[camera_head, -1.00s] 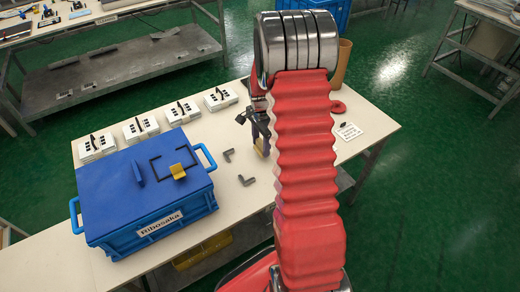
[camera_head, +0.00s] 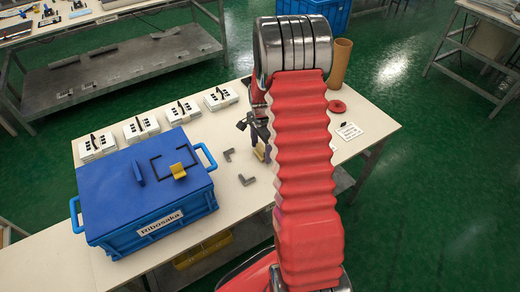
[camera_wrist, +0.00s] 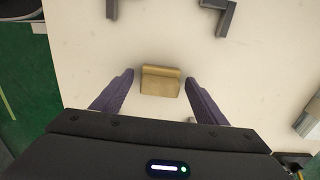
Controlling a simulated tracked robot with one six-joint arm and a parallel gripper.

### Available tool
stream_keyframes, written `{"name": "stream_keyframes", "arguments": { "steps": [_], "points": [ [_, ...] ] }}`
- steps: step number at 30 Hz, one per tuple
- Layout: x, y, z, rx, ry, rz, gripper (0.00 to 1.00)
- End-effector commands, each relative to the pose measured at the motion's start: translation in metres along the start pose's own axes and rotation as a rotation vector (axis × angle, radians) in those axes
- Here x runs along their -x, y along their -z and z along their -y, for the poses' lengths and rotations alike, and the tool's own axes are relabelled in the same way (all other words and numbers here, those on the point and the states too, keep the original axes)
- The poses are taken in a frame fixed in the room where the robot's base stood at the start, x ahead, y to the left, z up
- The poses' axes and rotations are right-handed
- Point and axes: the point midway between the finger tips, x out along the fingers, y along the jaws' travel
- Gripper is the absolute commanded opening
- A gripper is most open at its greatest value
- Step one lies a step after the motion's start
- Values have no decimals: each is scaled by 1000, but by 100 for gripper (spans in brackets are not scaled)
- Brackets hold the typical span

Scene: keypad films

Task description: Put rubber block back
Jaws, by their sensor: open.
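A tan-yellow block (camera_wrist: 160,81), which looks like the rubber block, lies on the pale table top between my gripper's two purple fingers in the wrist view. My gripper (camera_wrist: 159,78) is open, with a gap on each side of the block. I cannot tell how high the fingertips are above the table. In the head view the gripper (camera_head: 257,133) shows left of my red arm, and part of the block (camera_head: 261,152) shows by the fingers; my arm hides the area to the right.
A blue crate (camera_head: 150,236) with a blue lid stands at left; the lid bears a black bracket outline and a yellow piece (camera_head: 179,171). Grey L-shaped brackets (camera_head: 247,180) lie nearby. Several white keypad stacks (camera_head: 140,128) line the back. A brown tube (camera_head: 340,64) and red ring (camera_head: 337,107) stand right.

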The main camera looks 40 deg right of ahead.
Motion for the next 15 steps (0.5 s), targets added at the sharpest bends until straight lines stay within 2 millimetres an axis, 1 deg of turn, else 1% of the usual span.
{"name": "stream_keyframes", "arguments": {
  "steps": [5,8,11,15],
  "points": [
    [1,0,0,0,0,0,66],
    [6,0,0,0,1,0,66],
    [16,0,1,0,3,-1,66],
    [36,0,1,0,4,-2,66]
  ]
}}
